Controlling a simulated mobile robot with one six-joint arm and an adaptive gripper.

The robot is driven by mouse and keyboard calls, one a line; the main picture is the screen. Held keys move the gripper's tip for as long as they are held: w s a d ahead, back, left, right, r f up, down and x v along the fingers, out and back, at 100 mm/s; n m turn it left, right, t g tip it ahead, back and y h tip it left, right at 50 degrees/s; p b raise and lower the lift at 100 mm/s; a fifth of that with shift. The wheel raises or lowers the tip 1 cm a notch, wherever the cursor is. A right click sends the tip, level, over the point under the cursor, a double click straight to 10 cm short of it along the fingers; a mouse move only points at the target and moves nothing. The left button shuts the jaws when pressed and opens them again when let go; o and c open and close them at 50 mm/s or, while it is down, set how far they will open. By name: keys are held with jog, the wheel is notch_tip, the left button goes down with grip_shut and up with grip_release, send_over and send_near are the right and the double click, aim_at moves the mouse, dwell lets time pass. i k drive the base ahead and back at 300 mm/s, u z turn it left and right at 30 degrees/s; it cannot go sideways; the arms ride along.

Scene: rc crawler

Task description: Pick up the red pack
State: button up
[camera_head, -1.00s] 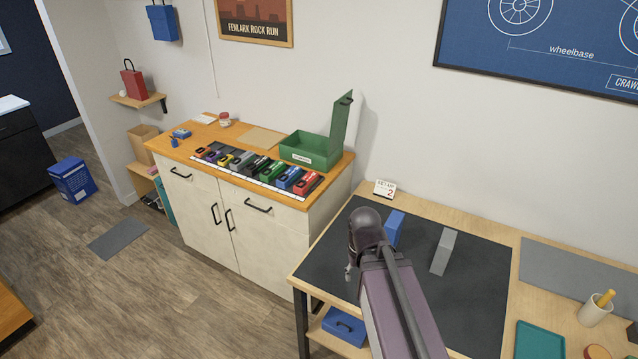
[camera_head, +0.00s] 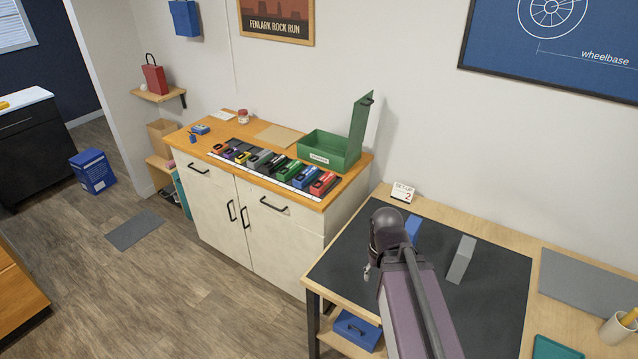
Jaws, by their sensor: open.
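A red pack (camera_head: 322,183) lies at the right, near end of a row of coloured packs on the wooden-topped cabinet. A blue pack (camera_head: 306,177) lies right beside it on its left. My gripper (camera_head: 367,272) shows only as a small tip beyond my arm, over the dark mat of the workbench. It is open, and most of it is hidden behind my arm. It is well to the right of and nearer than the red pack, apart from it.
An open green box (camera_head: 335,148) with a raised lid stands behind the row. A red bag (camera_head: 154,78) sits on a wall shelf. The workbench mat (camera_head: 485,315) carries a grey block (camera_head: 461,260) and a blue block (camera_head: 412,230). The floor before the cabinet is clear.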

aim_at(320, 185)
jog(key=i, duration=0.95)
jog(key=z, duration=0.05)
